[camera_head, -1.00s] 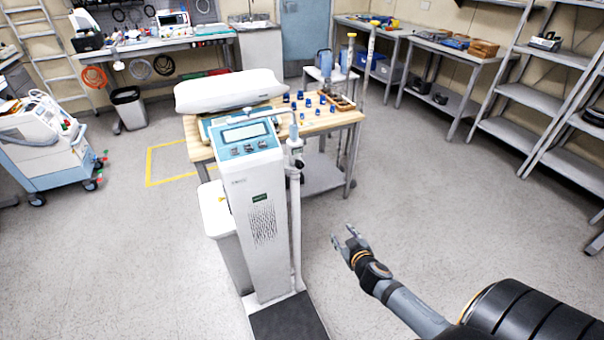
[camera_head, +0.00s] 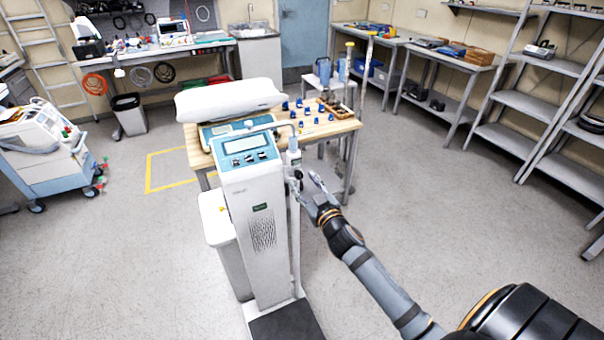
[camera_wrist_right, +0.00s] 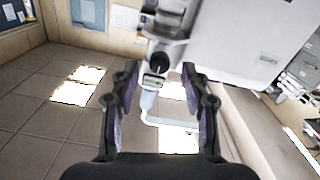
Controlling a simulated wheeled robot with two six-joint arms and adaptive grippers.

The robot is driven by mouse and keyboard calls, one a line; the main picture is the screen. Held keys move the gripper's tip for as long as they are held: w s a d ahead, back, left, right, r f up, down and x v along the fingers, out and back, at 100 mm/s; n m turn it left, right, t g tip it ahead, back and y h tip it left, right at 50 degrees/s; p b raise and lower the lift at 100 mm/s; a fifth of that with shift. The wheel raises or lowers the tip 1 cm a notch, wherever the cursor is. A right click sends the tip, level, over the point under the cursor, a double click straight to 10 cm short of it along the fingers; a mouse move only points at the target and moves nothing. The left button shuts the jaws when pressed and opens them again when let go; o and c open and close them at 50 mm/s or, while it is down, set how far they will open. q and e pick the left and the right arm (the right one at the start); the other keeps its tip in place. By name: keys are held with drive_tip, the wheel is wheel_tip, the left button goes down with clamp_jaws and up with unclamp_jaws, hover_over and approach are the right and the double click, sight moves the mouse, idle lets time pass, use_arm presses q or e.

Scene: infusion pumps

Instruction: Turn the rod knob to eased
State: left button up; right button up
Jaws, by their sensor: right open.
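The rod knob is a small black knob (camera_wrist_right: 159,62) on the side of the measuring rod's collar. In the head view the dark knob (camera_head: 298,174) shows on the white rod (camera_head: 296,235) to the right of the scale column (camera_head: 254,215). My right gripper (camera_head: 311,186) is open and empty, just right of the knob. In the wrist view the fingers of my right gripper (camera_wrist_right: 163,85) are spread, with the knob framed between them and somewhat beyond their tips. No contact with the knob shows. My left gripper is out of view.
A wooden-topped table (camera_head: 338,128) with several blue items and a white padded tray (camera_head: 230,98) stands behind the column. The scale's dark platform (camera_head: 287,322) lies below. Open floor (camera_head: 430,200) extends to the right.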

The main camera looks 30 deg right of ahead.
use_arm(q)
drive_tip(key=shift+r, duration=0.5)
use_arm(e)
drive_tip(key=shift+w, duration=0.9)
clamp_jaws()
